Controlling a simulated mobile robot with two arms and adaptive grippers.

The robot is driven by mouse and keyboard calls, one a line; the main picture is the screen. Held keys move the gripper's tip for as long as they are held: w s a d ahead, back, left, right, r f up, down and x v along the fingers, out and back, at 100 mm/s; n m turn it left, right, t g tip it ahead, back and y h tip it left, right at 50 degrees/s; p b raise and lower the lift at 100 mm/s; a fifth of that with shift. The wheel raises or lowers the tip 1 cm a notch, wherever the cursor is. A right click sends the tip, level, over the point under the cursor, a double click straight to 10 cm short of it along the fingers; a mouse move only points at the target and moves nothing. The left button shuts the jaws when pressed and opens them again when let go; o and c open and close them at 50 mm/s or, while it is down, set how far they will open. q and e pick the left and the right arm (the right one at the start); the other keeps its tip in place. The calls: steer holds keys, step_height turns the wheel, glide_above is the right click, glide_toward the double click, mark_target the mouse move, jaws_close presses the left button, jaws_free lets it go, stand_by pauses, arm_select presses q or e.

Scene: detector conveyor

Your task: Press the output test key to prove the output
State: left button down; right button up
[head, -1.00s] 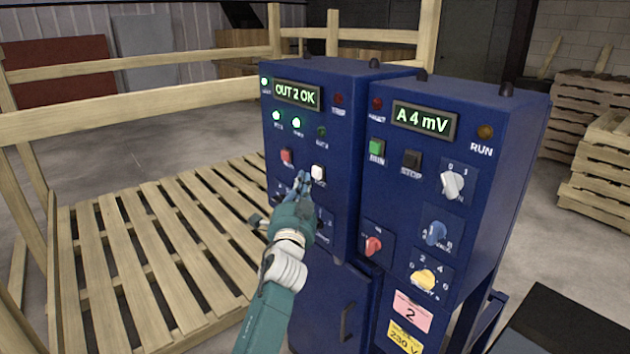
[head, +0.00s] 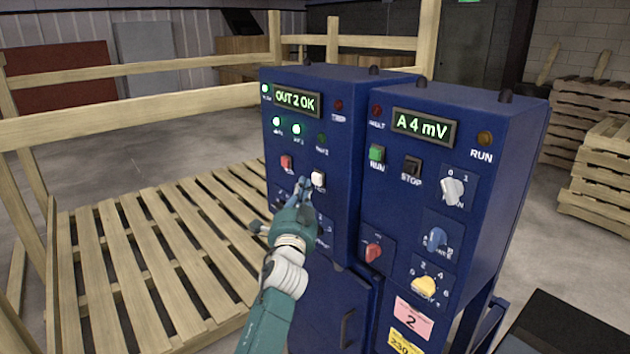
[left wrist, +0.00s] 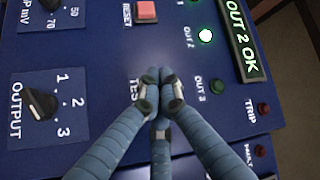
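My left gripper (head: 303,184) is in front of the left blue cabinet (head: 340,220). Its fingers are together with nothing seen between them, and they also show in the left wrist view (left wrist: 154,76). The white key (head: 318,178) is just right of the fingertips in the head view. In the left wrist view the fingers cover the spot beside the partly hidden TEST label (left wrist: 133,88), so the key is hidden there. I cannot tell if the fingertips touch it. The display (head: 297,100) reads OUT 2 OK. My right gripper is not in view.
The red RESET key (head: 286,162) is close by, and the OUTPUT knob (left wrist: 38,104) is below the keys. A lit OUT 2 lamp (left wrist: 205,35) and a dark OUT 3 lamp (left wrist: 217,86) sit above. The right cabinet's display (head: 424,126) reads A 4 mV. A wooden pallet (head: 150,250) lies left.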

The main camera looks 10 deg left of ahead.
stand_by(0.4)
arm_select(q)
steer(key=shift+w+d+b, duration=0.25)
steer(key=shift+w+b, duration=0.15)
steer(key=shift+w+d+b, duration=0.3)
steer(key=shift+w+b, duration=0.05)
steer(key=shift+b, duration=0.2)
stand_by(0.6)
steer(key=shift+s, duration=0.1)
steer(key=shift+s+a+p, duration=0.55)
steer(key=shift+s+p, duration=0.1)
steer(key=shift+p, duration=0.1)
